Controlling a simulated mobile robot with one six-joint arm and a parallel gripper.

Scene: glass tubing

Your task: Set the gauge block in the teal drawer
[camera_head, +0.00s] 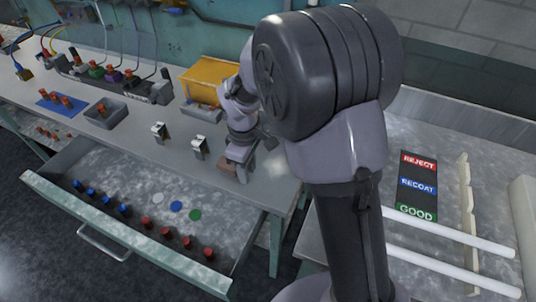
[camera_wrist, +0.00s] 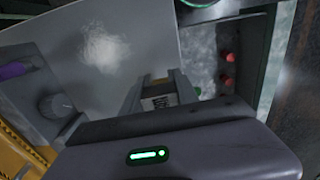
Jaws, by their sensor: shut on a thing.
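The teal drawer (camera_head: 52,197) stands pulled open below the bench at the lower left of the head view. Several blue and red pegs stand along its front, with a white, a blue and a green disc on its floor. My gripper (camera_head: 238,168) is over the bench's front edge, right of the drawer's back. It is shut on the gauge block, a small block (camera_head: 227,167) that looks brownish in the head view. In the wrist view a small block with a dark-marked face (camera_wrist: 158,102) shows between the fingers; the palm hides part of it.
Two small metal-and-black fixtures (camera_head: 199,147) stand on the bench left of my gripper. A yellow bin (camera_head: 212,80) is behind. A grey tray (camera_head: 104,111) is further left. A side table at right holds a REJECT/RECOAT/GOOD board (camera_head: 418,185) and white tubes (camera_head: 450,231).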

